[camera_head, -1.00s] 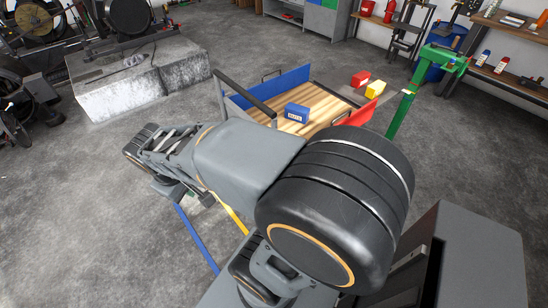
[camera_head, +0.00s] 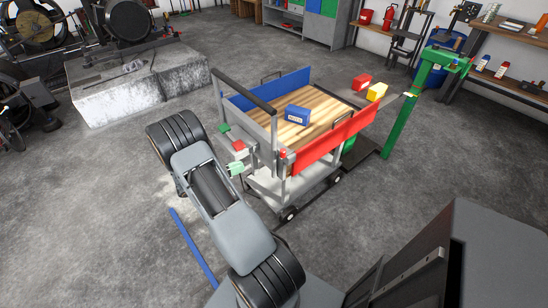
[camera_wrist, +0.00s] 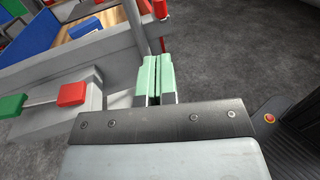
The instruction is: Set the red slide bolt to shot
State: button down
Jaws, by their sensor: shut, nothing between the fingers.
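A cart carries a red block-shaped knob (camera_head: 238,145) near its left corner post. In the wrist view the red knob (camera_wrist: 73,93) is joined by a thin pale rod to a green knob (camera_wrist: 12,105). Another small red piece (camera_head: 284,153) sits by the cart's red panel; a red piece shows on a post in the wrist view (camera_wrist: 160,10). I cannot tell for certain which is the slide bolt, nor its position. My gripper (camera_head: 235,168) is shut and empty, its pale green fingers (camera_wrist: 152,62) right of the red knob and apart from it.
The cart has a wooden deck (camera_head: 325,104) with a blue box (camera_head: 298,114) on it, a blue panel (camera_head: 295,77) and a red panel (camera_head: 340,137). A green post stand (camera_head: 397,125) stands right of it.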

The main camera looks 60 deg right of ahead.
aim_at(274, 155)
jog(key=shift+s+d, duration=0.1)
dwell(0.3)
jog(key=p+x, duration=0.1)
jog(key=x, duration=1.2)
jog(key=shift+s+d, duration=0.15)
jog(key=shift+d, duration=0.2)
